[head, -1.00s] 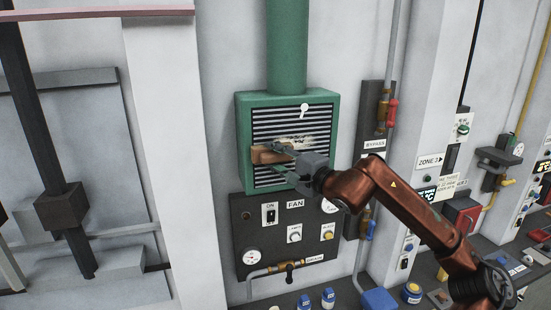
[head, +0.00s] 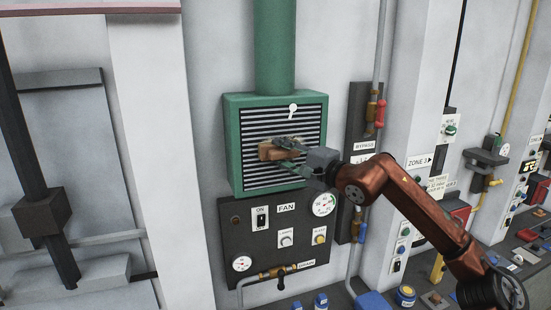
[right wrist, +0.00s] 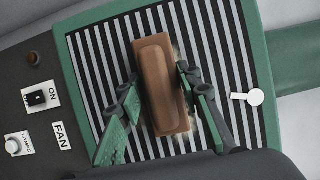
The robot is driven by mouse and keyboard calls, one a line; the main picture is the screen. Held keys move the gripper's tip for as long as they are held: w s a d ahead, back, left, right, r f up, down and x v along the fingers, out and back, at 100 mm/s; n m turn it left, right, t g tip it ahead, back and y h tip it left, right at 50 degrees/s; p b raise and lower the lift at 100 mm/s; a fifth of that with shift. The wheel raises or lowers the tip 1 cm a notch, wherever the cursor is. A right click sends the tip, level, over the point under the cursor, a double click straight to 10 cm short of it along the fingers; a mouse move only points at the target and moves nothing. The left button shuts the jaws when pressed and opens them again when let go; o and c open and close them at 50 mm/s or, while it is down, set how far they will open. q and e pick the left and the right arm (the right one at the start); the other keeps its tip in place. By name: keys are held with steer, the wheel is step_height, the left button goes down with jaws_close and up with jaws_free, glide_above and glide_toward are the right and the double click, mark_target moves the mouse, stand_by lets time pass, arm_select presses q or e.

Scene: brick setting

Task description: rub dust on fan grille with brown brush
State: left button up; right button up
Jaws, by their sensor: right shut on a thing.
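The fan grille (head: 262,180) is a striped vent in a green housing (head: 229,150) on the wall. My right gripper (head: 283,148) is shut on the brown brush (head: 270,154) in front of the grille's middle. In the right wrist view, the brush (right wrist: 158,85) is a rounded brown block between the two green fingers. The pale dust (right wrist: 205,138) shows beside and below the brush on the slats; the brush and fingers hide part of it. I cannot tell whether the bristles touch the grille. My left gripper is not in view.
A white round tag (head: 292,111) sits at the grille's upper right. Below is the dark fan panel (head: 225,225) with a switch, knobs, gauges and a drain valve (head: 275,272). A bypass pipe with a red valve handle (head: 380,112) stands to the right.

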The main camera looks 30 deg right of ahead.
mark_target(299, 154)
steer(key=shift+s+d+b, duration=0.2)
steer(key=shift+d+b, duration=0.2)
steer(key=shift+d, duration=0.55)
steer(key=shift+s+d+f+b, duration=0.15)
steer(key=shift+d+b, duration=0.6)
steer(key=shift+d, duration=0.1)
steer(key=shift+s+d+b, duration=0.25)
steer(key=shift+d+b, duration=0.15)
steer(key=shift+d, duration=0.5)
steer(key=shift+s+d+b, duration=0.2)
steer(key=shift+d+b, duration=0.25)
steer(key=shift+d, duration=0.4)
steer(key=shift+s+d+b, duration=0.25)
steer(key=shift+d+b, duration=0.15)
steer(key=shift+d, duration=0.5)
steer(key=shift+r, duration=0.2)
steer(key=s+b, duration=0.2)
steer(key=s+a+b, duration=0.1)
steer(key=s+b, duration=0.1)
steer(key=b, duration=0.1)
steer(key=s+b, duration=0.1)
steer(key=b, duration=0.1)
steer(key=shift+s+a, duration=0.25)
steer(key=shift+s, duration=0.15)
